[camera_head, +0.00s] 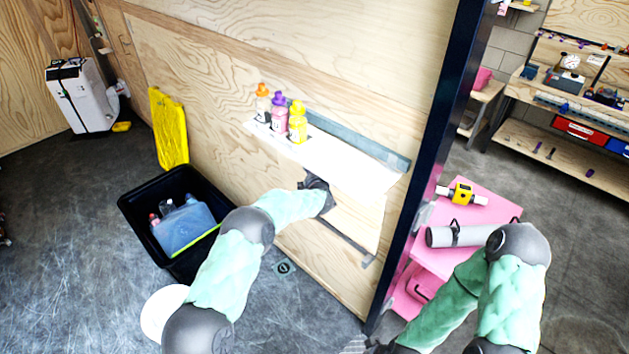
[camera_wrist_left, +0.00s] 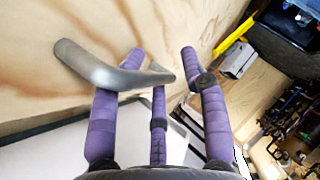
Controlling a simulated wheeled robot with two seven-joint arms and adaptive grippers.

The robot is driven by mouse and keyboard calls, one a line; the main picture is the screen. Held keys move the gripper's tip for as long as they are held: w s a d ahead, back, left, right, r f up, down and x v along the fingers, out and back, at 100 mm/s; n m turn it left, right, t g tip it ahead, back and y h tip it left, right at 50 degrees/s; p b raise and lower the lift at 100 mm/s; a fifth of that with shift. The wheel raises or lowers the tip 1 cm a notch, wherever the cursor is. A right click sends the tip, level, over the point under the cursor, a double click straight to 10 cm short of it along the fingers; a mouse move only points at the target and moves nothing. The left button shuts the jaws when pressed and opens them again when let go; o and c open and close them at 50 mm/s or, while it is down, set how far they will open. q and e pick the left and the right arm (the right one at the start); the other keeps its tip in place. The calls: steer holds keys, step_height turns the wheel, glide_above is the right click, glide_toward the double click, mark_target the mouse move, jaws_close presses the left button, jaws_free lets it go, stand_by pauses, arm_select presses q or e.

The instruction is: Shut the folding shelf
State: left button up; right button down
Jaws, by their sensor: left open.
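The folding shelf (camera_head: 345,160) is a white board standing out from the plywood wall, with a grey strip along its wall side. Three bottles stand on its left end: orange-capped (camera_head: 262,103), purple-capped (camera_head: 279,113) and yellow (camera_head: 298,122). My left gripper (camera_head: 318,196) is at the wall just below the shelf's front edge, its fingers mostly hidden in the head view. In the left wrist view its purple fingers (camera_wrist_left: 160,58) are open around a bent grey metal bar (camera_wrist_left: 115,75); firm contact cannot be told. My right arm is at lower right; its gripper is not clearly visible.
A black crate (camera_head: 135,205) with containers stands on the floor left of my left arm. A yellow folded sign (camera_head: 168,130) leans on the wall. A dark upright post (camera_head: 432,150) stands right of the shelf, beside a pink cart (camera_head: 480,205) holding a grey cylinder (camera_head: 465,236).

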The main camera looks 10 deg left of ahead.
arm_select(q)
steer(key=v, duration=1.1)
steer(key=shift+s+r, duration=0.2)
steer(key=shift+s, duration=0.1)
steer(key=shift+d, duration=0.1)
